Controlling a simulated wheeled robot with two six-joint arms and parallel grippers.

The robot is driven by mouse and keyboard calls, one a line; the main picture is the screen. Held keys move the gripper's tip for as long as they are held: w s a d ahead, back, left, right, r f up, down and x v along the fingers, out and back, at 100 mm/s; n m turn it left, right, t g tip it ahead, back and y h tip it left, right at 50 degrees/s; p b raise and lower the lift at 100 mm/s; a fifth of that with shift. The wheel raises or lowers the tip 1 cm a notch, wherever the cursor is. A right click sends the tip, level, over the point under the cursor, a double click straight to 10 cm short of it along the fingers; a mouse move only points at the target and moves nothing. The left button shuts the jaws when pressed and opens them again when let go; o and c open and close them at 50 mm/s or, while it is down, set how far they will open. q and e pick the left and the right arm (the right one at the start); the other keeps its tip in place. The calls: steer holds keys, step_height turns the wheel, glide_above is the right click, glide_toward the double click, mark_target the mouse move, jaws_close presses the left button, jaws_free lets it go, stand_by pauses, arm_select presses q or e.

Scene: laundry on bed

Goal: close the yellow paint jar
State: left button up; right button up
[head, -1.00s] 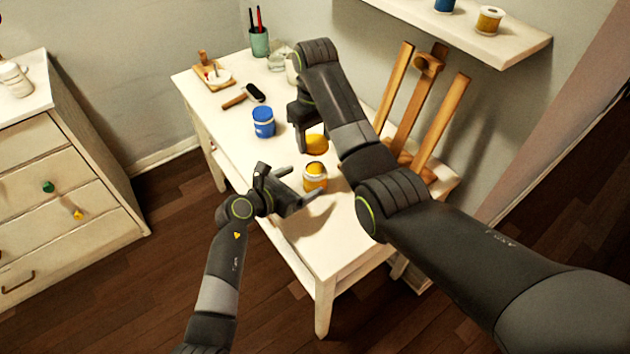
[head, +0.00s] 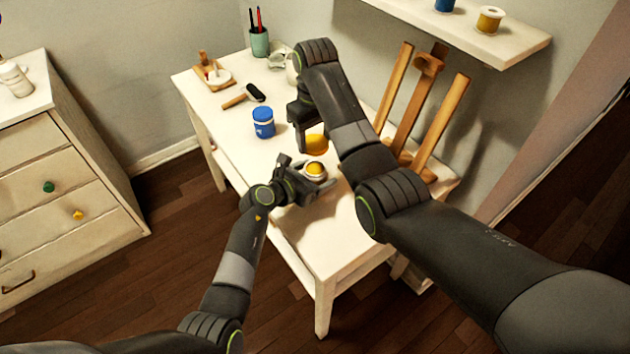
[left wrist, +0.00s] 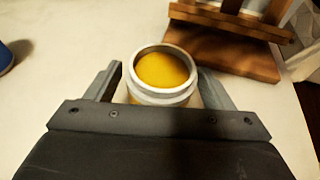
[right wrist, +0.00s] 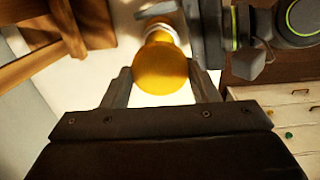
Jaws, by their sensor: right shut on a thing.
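The yellow paint jar (head: 315,171) stands open and upright on the white table, with yellow paint showing inside its pale rim in the left wrist view (left wrist: 163,72). My left gripper (head: 318,180) is open, with its fingers on either side of the jar; a gap shows beside the jar, and I cannot tell whether either finger touches it. My right gripper (right wrist: 163,85) is shut on the yellow lid (right wrist: 160,70). It holds the lid above the table, just behind the jar in the head view, where the lid (head: 316,144) also shows.
A blue paint jar (head: 263,122) stands left of the lid on the table (head: 310,243). A wooden easel (head: 415,110) stands on the right. The table's front is clear.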

arm_select(q)
steer(key=c, duration=1.3)
arm_select(e)
glide_above(315, 170)
steer(key=shift+f, duration=2.5)
steer(key=shift+f, duration=0.1)
steer(key=shift+f, duration=0.75)
steer(key=shift+f, duration=0.6)
